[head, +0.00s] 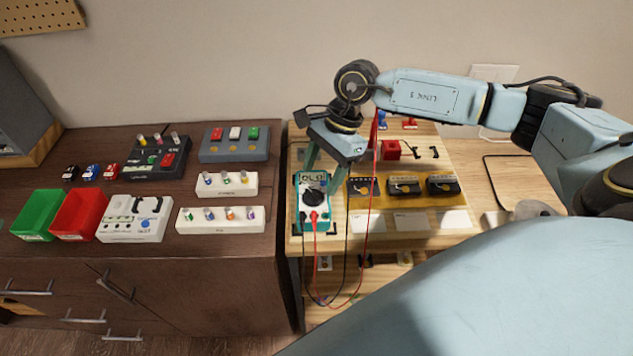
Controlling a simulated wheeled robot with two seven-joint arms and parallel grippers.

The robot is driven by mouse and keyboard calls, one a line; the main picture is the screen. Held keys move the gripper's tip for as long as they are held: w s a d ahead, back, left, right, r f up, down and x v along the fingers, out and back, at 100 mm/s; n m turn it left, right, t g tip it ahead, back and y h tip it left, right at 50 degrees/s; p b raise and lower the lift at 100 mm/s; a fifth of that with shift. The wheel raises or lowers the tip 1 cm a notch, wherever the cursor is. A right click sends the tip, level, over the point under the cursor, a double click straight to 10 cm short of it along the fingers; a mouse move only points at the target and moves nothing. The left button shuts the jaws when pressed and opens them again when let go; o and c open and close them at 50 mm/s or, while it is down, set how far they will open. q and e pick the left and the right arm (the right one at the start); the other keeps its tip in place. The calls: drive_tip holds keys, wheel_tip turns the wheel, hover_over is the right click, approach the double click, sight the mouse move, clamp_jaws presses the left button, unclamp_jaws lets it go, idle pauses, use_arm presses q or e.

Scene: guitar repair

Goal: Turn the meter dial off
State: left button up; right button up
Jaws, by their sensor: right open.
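The teal and white meter (305,221) lies at the left front of the light wooden bench. Its round black dial (314,196) faces up, with the display above it. Red and black leads run from its lower end and hang over the bench's front edge. Whether a finger touches the dial I cannot tell. The dial's pointer setting is too small to read. My left gripper is not in view.
Right of the meter stand several black boxes with gold parts (405,188) on a yellow mat, with white cards before them. A red block (390,150) is behind. The dark cabinet (225,262) at left holds green (38,193) and red bins (75,196), pedals and trays.

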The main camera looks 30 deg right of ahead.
sight(313, 193)
drive_tip(key=shift+x, duration=1.85)
drive_tip(key=c, duration=1)
drive_tip(key=shift+m, duration=0.3)
drive_tip(key=m+t, duration=0.1)
drive_tip(key=m, duration=0.2)
drive_tip(key=shift+s+t, duration=0.15)
drive_tip(key=shift+t, duration=0.15)
drive_tip(key=shift+s+a+m+t+b, duration=0.1)
drive_tip(key=shift+m+t+b, duration=0.45)
drive_tip(key=shift+m, duration=0.95)
